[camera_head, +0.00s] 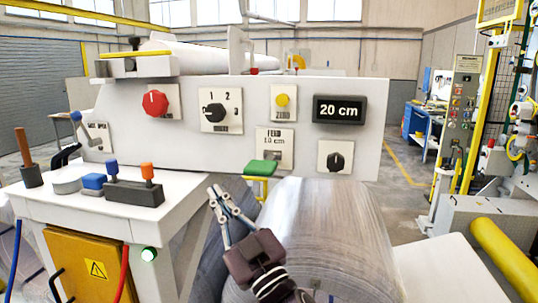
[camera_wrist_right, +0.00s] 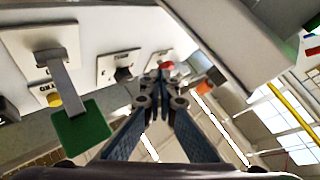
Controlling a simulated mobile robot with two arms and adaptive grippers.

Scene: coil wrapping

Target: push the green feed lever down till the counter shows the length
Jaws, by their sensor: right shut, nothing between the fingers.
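The green feed lever (camera_head: 261,168) sticks out from a white panel marked FEED, below the counter, in the head view. It shows as a green pad on a grey arm in the right wrist view (camera_wrist_right: 82,137). The counter (camera_head: 340,109) reads 20 cm. My right gripper (camera_head: 221,191) is shut and empty, to the left of the lever and slightly lower in the head view, with a visible gap. Its closed fingers also show in the right wrist view (camera_wrist_right: 161,83), with the lever pad off to their left. My left gripper is not in view.
The machine front carries a red knob (camera_head: 155,103), a numbered dial (camera_head: 215,112), a yellow button (camera_head: 282,100) and a black knob (camera_head: 336,161). A large wrapped roll (camera_head: 325,225) lies below the lever. A white side table (camera_head: 60,208) holds small blue and orange-topped items.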

